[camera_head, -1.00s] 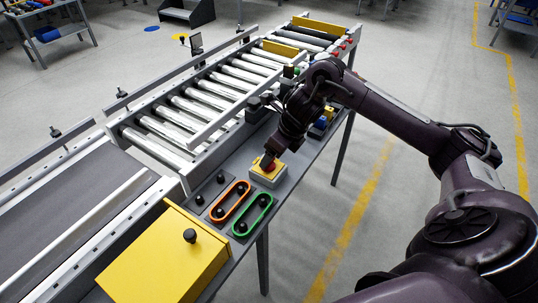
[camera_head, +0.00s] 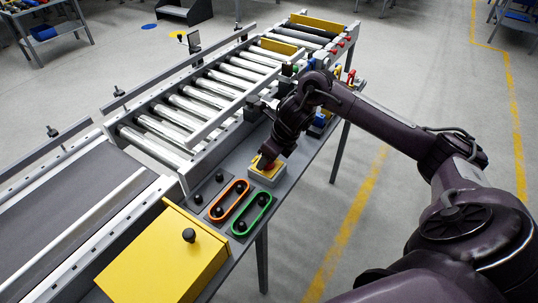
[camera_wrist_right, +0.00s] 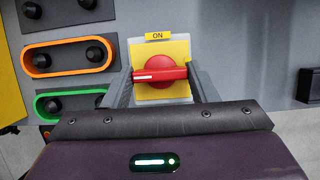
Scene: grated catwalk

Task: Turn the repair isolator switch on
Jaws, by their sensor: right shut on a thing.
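The isolator switch has a red rotary handle (camera_wrist_right: 160,75) on a yellow plate (camera_wrist_right: 176,47), with an "ON" label (camera_wrist_right: 157,36) at its top edge in the wrist view. The handle lies crosswise and its white mark points left, not at the label. My right gripper (camera_wrist_right: 163,82) is shut on the red handle, one grey finger at each end. In the head view the right gripper (camera_head: 267,162) reaches down onto the yellow switch box (camera_head: 270,173) and hides most of the handle. My left gripper is not in view.
Beside the switch are an orange-ringed button pair (camera_head: 229,200) and a green-ringed pair (camera_head: 251,214). A yellow box (camera_head: 160,257) with a black knob stands nearer. The roller conveyor (camera_head: 190,110) runs behind the panel. Open floor lies to the right.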

